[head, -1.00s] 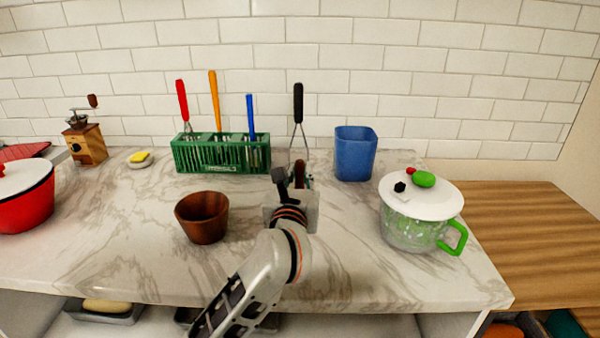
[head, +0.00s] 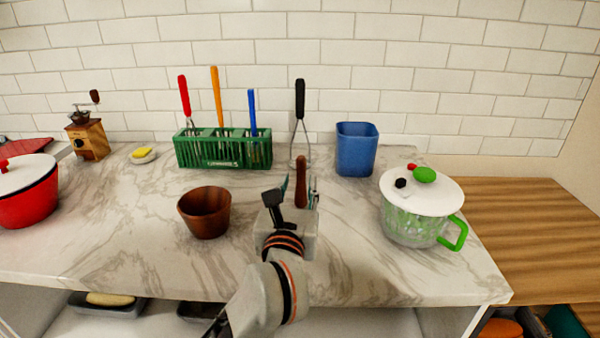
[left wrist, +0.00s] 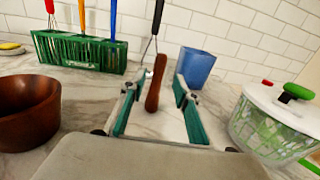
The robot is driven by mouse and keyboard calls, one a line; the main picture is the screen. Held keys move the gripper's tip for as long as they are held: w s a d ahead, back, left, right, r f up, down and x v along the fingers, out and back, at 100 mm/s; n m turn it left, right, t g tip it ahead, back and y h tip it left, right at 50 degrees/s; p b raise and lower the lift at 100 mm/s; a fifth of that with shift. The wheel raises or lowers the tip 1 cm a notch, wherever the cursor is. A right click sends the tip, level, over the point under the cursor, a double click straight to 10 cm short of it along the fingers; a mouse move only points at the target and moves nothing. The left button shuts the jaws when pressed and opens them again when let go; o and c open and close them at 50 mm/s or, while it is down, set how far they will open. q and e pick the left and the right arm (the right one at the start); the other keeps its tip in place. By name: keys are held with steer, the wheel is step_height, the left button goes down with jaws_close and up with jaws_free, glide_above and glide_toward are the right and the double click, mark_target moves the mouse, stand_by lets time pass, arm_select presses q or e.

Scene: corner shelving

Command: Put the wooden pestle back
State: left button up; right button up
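The wooden pestle (head: 301,182) is a dark reddish-brown rod near the middle of the counter. In the left wrist view, the pestle (left wrist: 155,84) shows upright in the picture between my left gripper's two teal fingers, with gaps on both sides. I cannot tell whether it stands or lies. My left gripper (head: 300,188) is open and empty; its spread fingers also show in the left wrist view (left wrist: 158,97). A dark wooden mortar bowl (head: 204,213) sits left of the gripper; its inside looks empty. My right gripper is not in view.
Behind stand a green utensil rack (head: 222,150), a black-handled whisk (head: 299,110) and a blue cup (head: 356,150). A lidded glass spinner (head: 418,215) is at right. A red pot (head: 28,195), grinder (head: 87,135) and sponge (head: 142,154) are at left. Counter around the mortar is clear.

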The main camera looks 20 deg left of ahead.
arm_select(q)
steer(key=shift+s+d, duration=0.2)
steer(key=shift+s, duration=0.9)
steer(key=shift+s+d, duration=0.2)
steer(key=shift+s, duration=0.9)
